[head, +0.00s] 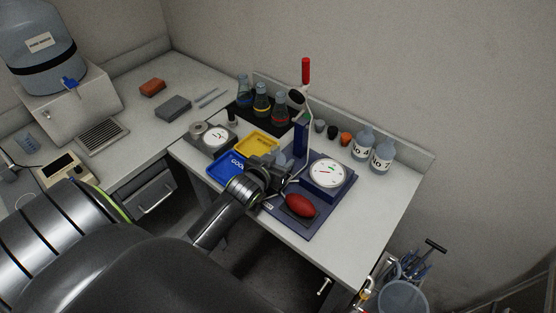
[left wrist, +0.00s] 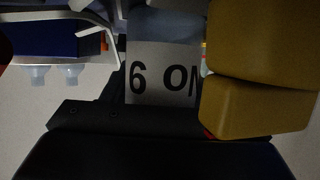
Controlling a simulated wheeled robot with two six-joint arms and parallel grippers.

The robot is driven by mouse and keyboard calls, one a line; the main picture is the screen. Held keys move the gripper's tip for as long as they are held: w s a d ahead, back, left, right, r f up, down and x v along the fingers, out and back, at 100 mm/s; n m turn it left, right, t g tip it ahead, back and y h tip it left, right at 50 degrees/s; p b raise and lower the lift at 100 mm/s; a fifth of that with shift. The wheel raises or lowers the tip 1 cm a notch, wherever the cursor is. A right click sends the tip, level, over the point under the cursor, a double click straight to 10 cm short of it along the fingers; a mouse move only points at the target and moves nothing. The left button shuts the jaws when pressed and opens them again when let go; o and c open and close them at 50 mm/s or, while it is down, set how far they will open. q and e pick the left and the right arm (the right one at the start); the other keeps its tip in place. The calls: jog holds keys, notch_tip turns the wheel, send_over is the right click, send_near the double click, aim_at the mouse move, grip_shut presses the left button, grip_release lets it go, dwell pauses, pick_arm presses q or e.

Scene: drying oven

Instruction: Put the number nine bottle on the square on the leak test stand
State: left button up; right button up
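The number nine bottle (left wrist: 162,75) fills the middle of the left wrist view, its label upside down there. In the head view it is mostly hidden behind my left gripper (head: 266,177), with pale blue plastic (head: 284,161) showing beside it. My left gripper appears shut on the bottle, close to the left side of the leak test stand (head: 318,222). The stand has a dark blue base, a round gauge (head: 327,174), a red bulb (head: 300,205) and a post with a red-handled lever (head: 306,72). The square is hidden. My right gripper is not in view.
Bottles No 4 (head: 362,146) and No 7 (head: 383,155) stand behind the gauge. A yellow tray (head: 261,141) and a blue tray (head: 228,164) lie left of the stand. Several flasks (head: 262,104) stand at the back. The bench's right front is clear.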

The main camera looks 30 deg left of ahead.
pick_arm(q)
jog(key=o, duration=0.4)
jog(key=shift+r, duration=0.25)
jog(key=shift+s, duration=0.25)
jog(key=b+v, duration=0.1)
jog(key=v, duration=1)
jog(key=shift+s+r, duration=0.1)
jog(key=shift+s, duration=0.1)
